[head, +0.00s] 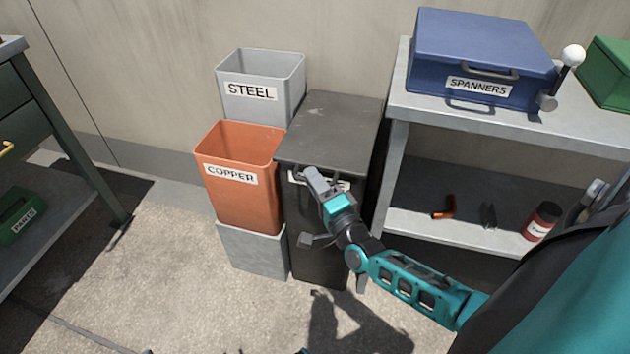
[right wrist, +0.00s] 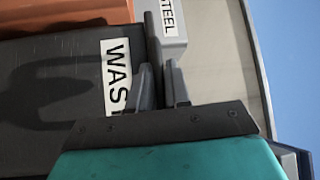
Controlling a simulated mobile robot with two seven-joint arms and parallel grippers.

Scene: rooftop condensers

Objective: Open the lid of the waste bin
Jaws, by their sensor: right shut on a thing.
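The waste bin (head: 318,230) is tall and dark, between the orange bin and the shelf. Its flat dark lid (head: 332,128) lies level on top, down on the bin. The white label (right wrist: 115,75) on the bin's front shows "WAS" in the right wrist view; the rest is hidden by my gripper. My right gripper (head: 314,182) is at the front edge of the lid, above the label. Its fingers (right wrist: 164,75) are shut on the lid's front edge, though the exact contact is partly hidden.
An orange COPPER bin (head: 240,195) on a grey block and a grey STEEL bin (head: 262,73) stand close on the left. A shelf (head: 425,110) with a blue SPANNERS box (head: 480,50) is close on the right. The floor (head: 190,290) in front is open.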

